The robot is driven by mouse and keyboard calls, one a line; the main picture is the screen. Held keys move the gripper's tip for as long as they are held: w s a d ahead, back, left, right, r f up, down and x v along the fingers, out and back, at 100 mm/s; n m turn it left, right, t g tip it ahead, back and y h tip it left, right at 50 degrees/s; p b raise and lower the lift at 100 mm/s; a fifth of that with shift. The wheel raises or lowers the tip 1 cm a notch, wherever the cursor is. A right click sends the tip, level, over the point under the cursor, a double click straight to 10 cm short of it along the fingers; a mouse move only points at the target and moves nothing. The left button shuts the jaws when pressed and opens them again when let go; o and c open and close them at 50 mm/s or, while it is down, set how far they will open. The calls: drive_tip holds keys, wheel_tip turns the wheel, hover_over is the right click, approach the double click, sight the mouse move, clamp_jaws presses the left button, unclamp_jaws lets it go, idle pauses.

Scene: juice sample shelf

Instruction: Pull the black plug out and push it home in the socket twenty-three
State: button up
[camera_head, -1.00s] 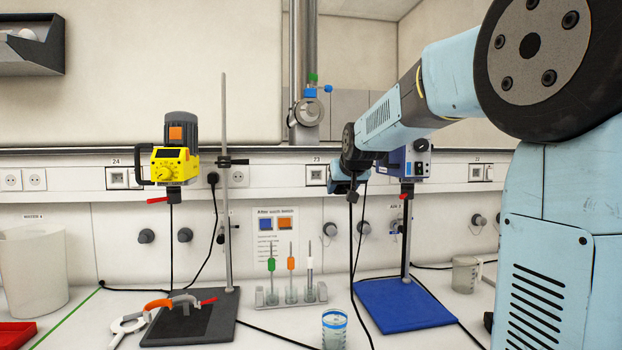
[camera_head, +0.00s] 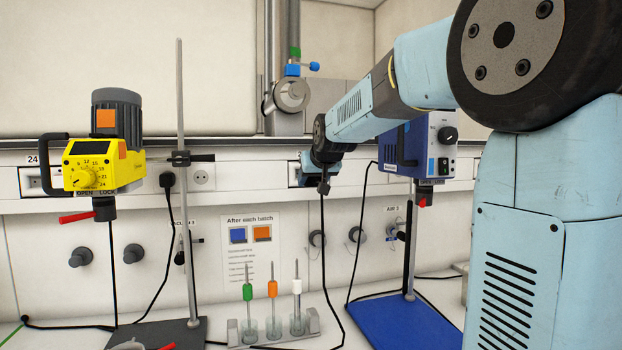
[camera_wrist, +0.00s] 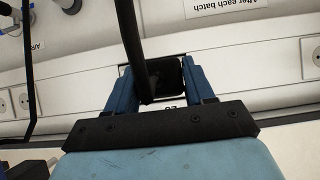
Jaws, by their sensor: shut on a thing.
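My gripper (camera_head: 318,172) is at the wall rail, in front of the socket twenty-three unit, of which only the left edge (camera_head: 293,172) shows past it. In the wrist view my two blue fingers (camera_wrist: 158,72) are shut on the black plug (camera_wrist: 168,78), whose cable runs up across the picture. The plug lies over the dark-framed socket opening; an upside-down number label (camera_wrist: 171,107) shows just below it. The plug's cable (camera_head: 324,215) hangs from the gripper in the head view. I cannot tell how deep the plug sits, as fingers and cable hide its front.
Another black plug (camera_head: 167,181) sits in the rail at left, beside an upright rod (camera_head: 182,120). A yellow stirrer (camera_head: 95,168) and a blue device (camera_head: 418,145) flank my gripper. A rack (camera_head: 308,325) with several tubes stands below.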

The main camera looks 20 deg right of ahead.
drive_tip(key=shift+w+a, duration=0.25)
drive_tip(key=shift+w, duration=0.1)
drive_tip(key=shift+w+d, duration=0.25)
drive_tip(key=shift+w, duration=1.6)
drive_tip(key=shift+r, duration=0.15)
drive_tip(key=shift+w, duration=1.95)
idle(0.5)
drive_tip(key=o, duration=1.3)
drive_tip(key=shift+o, duration=0.2)
drive_tip(key=shift+s, duration=0.1)
